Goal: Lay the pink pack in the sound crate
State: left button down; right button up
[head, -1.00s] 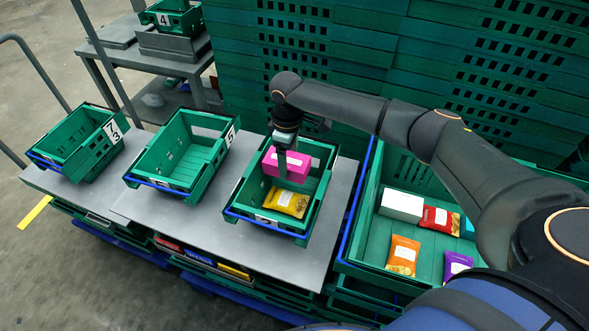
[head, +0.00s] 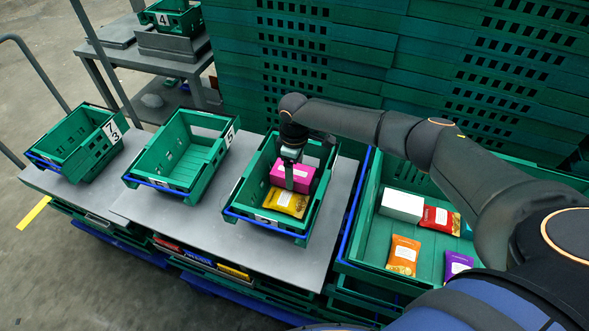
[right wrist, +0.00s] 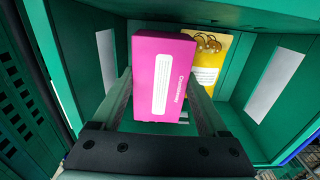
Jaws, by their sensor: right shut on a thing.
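The pink pack (head: 293,173) is a box with a white label, inside the third small green crate (head: 236,203) on the grey table in the head view. My right gripper (head: 290,183) is shut on the pink pack, coming from above. The pink pack also shows between the fingers in the right wrist view (right wrist: 163,75). A yellow pack (head: 284,203) lies in the same crate, beside the pink pack on the near side. I cannot tell whether the pink pack touches the crate floor. My left gripper is not in view.
Two empty green crates, the middle one (head: 165,187) and the left one (head: 50,158), stand on the table (head: 130,210). A large green crate (head: 370,215) at right holds a white box (head: 402,205) and several packs. Stacked green crates rise behind.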

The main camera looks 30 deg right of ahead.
jog(key=shift+f, duration=0.3)
jog(key=o, duration=1.4)
jog(key=shift+r, duration=0.15)
notch_tip(320, 180, up, 13)
jog(key=p, duration=0.1)
